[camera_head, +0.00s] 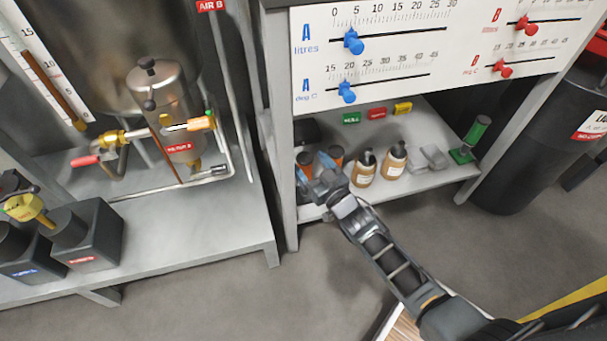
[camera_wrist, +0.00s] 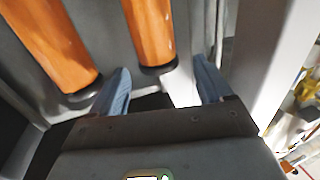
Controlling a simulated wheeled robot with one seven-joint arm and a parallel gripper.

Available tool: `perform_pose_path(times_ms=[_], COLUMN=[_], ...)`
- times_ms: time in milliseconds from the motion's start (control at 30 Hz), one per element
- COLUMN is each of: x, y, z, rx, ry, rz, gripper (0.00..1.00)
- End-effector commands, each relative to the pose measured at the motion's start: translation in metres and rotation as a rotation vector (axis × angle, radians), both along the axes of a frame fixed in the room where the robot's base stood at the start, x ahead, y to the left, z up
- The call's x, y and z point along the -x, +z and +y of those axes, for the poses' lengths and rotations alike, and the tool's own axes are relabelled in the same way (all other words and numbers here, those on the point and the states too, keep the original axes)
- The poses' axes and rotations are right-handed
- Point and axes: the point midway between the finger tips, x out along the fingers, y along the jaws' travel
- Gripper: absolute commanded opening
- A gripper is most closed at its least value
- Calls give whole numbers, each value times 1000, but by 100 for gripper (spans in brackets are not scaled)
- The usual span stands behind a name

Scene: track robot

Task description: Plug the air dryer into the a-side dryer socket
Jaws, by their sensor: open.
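Two orange cylinders with dark ends, perhaps the air dryers, stand on the shelf below the panel; in the head view they are the left one (camera_head: 305,158) and the right one (camera_head: 336,153). My gripper (camera_head: 313,172) is at the shelf's front left, partly in front of them. In the wrist view my gripper (camera_wrist: 163,87) is open, and the end of one orange cylinder (camera_wrist: 153,30) shows between its two blue fingers. The other orange cylinder (camera_wrist: 52,42) is left of the left finger. I cannot tell whether a finger touches either. I cannot make out the A-side dryer socket.
Brown bottles (camera_head: 363,169), grey blocks (camera_head: 434,157) and a green cylinder on a base (camera_head: 476,134) stand further right on the shelf (camera_head: 415,183). A white upright post (camera_head: 284,190) is close left of my gripper. A metal bench (camera_head: 200,235) with a tank and pipes is at left.

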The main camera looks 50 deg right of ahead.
Motion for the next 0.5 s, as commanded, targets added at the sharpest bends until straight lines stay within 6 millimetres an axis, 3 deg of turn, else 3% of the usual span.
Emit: perform_pose_path(times_ms=[300,500], x=[-39,-50], y=[-2,-1], z=[-15,-18], rx=[2,0], ry=[0,0], rz=[-2,0], gripper=[79,79])
